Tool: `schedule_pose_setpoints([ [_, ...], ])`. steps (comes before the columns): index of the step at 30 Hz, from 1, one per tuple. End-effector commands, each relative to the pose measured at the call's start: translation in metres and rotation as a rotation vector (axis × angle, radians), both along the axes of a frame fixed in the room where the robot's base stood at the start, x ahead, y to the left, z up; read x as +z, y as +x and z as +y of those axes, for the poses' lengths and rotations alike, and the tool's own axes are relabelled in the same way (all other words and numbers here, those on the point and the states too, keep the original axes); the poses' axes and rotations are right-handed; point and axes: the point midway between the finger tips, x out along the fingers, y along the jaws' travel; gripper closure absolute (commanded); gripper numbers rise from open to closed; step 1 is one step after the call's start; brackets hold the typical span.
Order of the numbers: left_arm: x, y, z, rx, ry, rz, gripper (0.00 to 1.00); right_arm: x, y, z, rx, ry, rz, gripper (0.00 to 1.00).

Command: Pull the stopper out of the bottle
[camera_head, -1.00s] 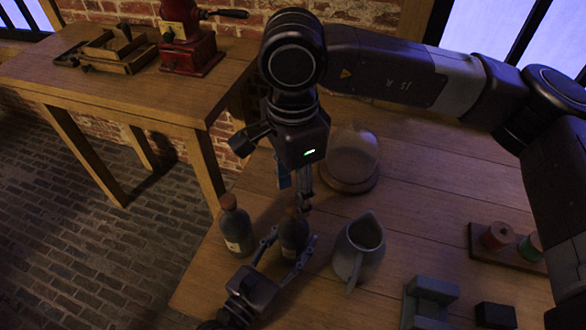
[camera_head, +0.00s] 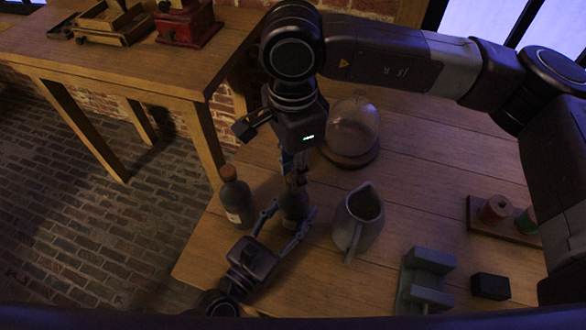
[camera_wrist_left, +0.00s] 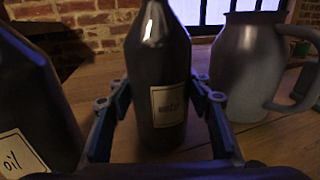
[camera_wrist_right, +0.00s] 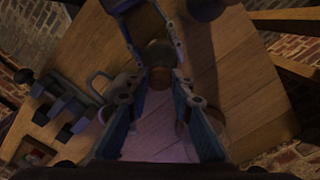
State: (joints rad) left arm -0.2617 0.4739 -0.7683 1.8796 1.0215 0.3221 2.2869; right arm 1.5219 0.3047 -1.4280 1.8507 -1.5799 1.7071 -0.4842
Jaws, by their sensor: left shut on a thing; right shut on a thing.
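The dark bottle (camera_head: 293,207) stands upright on the table. In the left wrist view the bottle (camera_wrist_left: 160,70) has a pale label whose word is hard to read. My left gripper (camera_head: 290,213) is shut on its body, one finger on each side. My right gripper (camera_head: 296,178) comes down from above and is shut on the stopper at the bottle's top. In the right wrist view the brownish stopper (camera_wrist_right: 160,78) shows between the fingers, against the bottle (camera_wrist_right: 160,54). Whether the stopper is still seated in the neck is hard to tell.
A second corked bottle (camera_head: 235,200), labelled "oil" in the left wrist view (camera_wrist_left: 25,110), stands close on the left. A grey jug (camera_head: 358,225) stands close on the right. A glass dome (camera_head: 352,128) is behind. A spool rack (camera_head: 505,222) and grey-green block stand (camera_head: 425,280) are further right.

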Motion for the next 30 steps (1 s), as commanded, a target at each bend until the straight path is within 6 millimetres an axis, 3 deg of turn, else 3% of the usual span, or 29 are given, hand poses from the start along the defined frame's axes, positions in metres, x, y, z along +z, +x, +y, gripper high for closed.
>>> schedule_pose_setpoints([
  [30, 0.0003, 0.0001, -0.0001, 0.0, -0.001, -0.001, 0.97, 0.0068, 0.0007, 0.0004, 0.0, 0.001, -0.003, 1.0],
])
